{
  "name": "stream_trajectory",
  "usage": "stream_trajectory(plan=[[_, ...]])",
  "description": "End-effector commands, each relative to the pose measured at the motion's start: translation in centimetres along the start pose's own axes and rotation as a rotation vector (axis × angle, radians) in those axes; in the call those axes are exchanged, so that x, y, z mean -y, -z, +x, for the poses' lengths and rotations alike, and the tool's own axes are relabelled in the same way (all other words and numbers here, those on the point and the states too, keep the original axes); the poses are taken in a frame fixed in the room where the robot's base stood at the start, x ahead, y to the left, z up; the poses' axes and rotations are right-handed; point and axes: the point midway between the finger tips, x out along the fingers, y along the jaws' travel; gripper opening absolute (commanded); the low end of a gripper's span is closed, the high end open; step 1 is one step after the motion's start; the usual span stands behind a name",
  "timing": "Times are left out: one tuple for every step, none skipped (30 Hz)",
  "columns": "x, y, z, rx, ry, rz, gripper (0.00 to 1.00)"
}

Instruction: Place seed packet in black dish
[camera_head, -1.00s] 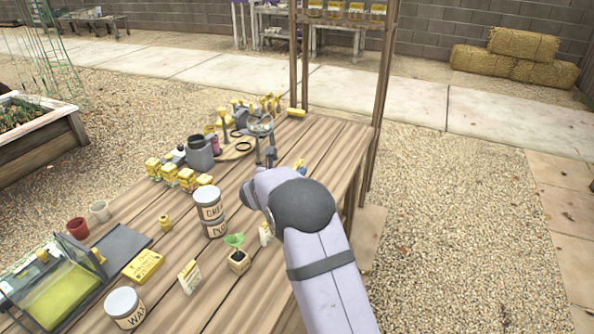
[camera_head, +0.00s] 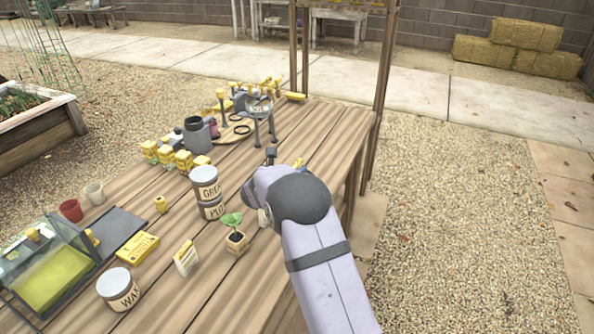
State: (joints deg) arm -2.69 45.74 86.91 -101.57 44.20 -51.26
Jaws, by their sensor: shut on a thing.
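My gripper (camera_head: 271,156) is mostly hidden behind my lilac arm; a small dark part of it shows above the tabletop. A small yellow thing (camera_head: 299,163) shows just past the arm and seems to be held in the gripper. It may be the seed packet, but too little shows to be sure. A white and yellow packet (camera_head: 186,259) stands upright at the front of the table. I cannot make out a black dish for certain; a dark flat tray (camera_head: 122,226) lies at the left beside a glass-sided case.
Two stacked cans (camera_head: 206,184), a seedling in a small pot (camera_head: 236,240), a white-lidded tin (camera_head: 118,288) and a yellow box (camera_head: 137,247) stand on the wooden table (camera_head: 335,130). The right side is mostly clear.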

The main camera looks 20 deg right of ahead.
Motion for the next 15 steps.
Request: stream_trajectory(plan=[[0.0,-0.02,0.0,0.0,0.0,0.0,0.0],[0.0,-0.02,-0.01,0.0,0.0,0.0,0.0],[0.0,-0.03,-0.01,0.0,0.0,0.0,0.0],[0.0,-0.01,0.0,0.0,0.0,0.0,0.21],[0.0,-0.01,0.0,0.0,0.0,0.0,0.28],[0.0,-0.01,0.0,0.0,0.0,0.0,0.35],[0.0,-0.01,0.0,0.0,0.0,0.0,0.35],[0.0,-0.01,0.0,0.0,0.0,0.0,0.35],[0.0,-0.01,0.0,0.0,0.0,0.0,0.35],[0.0,-0.01,0.0,0.0,0.0,0.0,0.35],[0.0,-0.01,0.0,0.0,0.0,0.0,0.35],[0.0,-0.01,0.0,0.0,0.0,0.0,0.35],[0.0,-0.01,0.0,0.0,0.0,0.0,0.35],[0.0,-0.01,0.0,0.0,0.0,0.0,0.35],[0.0,-0.01,-0.01,0.0,0.0,0.0,0.35]])
